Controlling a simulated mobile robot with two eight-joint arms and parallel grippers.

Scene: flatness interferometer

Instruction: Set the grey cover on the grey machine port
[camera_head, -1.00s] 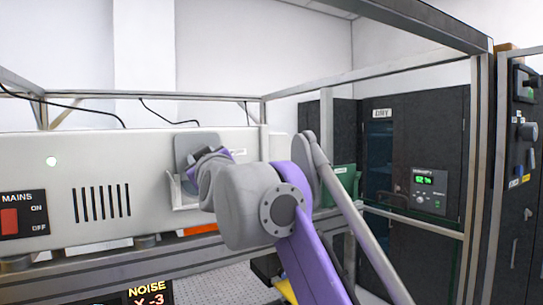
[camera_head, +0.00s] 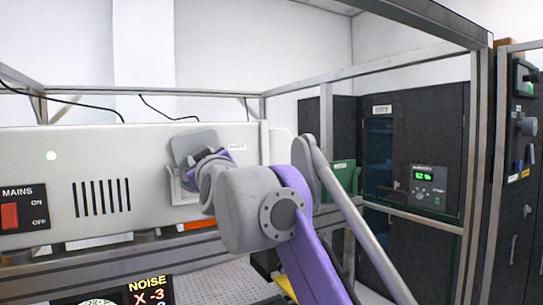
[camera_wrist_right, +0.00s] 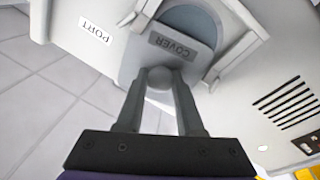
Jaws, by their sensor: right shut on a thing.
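The grey cover (camera_head: 195,148) is a flat plate in front of the white machine panel, tilted in the head view. In the wrist view it carries a COVER label (camera_wrist_right: 172,46) and a round knob (camera_wrist_right: 160,78). My right gripper (camera_wrist_right: 160,84) is shut on the knob; in the head view my wrist hides its fingers. The port's pale bracket (camera_head: 183,190) shows below the cover. In the wrist view, the port's rounded dark opening (camera_wrist_right: 190,20) is partly covered by the plate, between white rails. Whether the cover touches the rails, I cannot tell. My left gripper is not in view.
The white machine panel (camera_head: 100,150) has a red mains switch, vent slots and a green light. A PORT label (camera_wrist_right: 97,30) is beside the port. Metal frame bars (camera_head: 365,70) surround the bench. Dark cabinets (camera_head: 430,130) stand at the right, and a green box (camera_head: 343,178) is behind my arm.

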